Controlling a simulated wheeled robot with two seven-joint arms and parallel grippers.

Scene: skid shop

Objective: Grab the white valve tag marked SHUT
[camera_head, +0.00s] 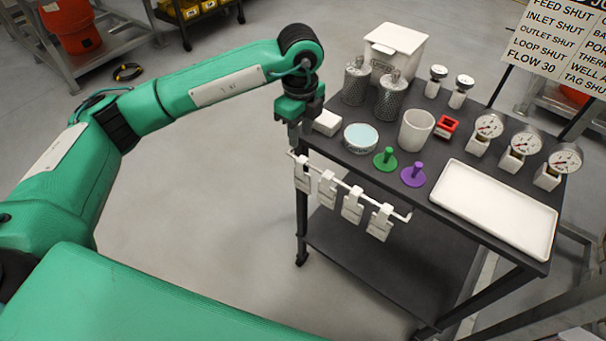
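Several white tags hang in a row from a white rail (397,212) along the near left edge of the dark cart. They are the leftmost tag (302,176), a second tag (326,189), a third tag (351,208) and the rightmost tag (380,224). No marking is legible on them, so I cannot tell which reads SHUT. My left gripper (294,140) points down just above the rail's left end and the leftmost tag. Its finger gap is too small to make out, and contact with the rail is unclear. My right gripper is out of view.
The cart top (455,165) holds a white tray (495,208), green knob (385,159), purple knob (413,174), white cup (416,130), round tin (361,138), white block (327,122) and several gauges (526,142). A sign (556,40) stands behind. Floor left of the cart is clear.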

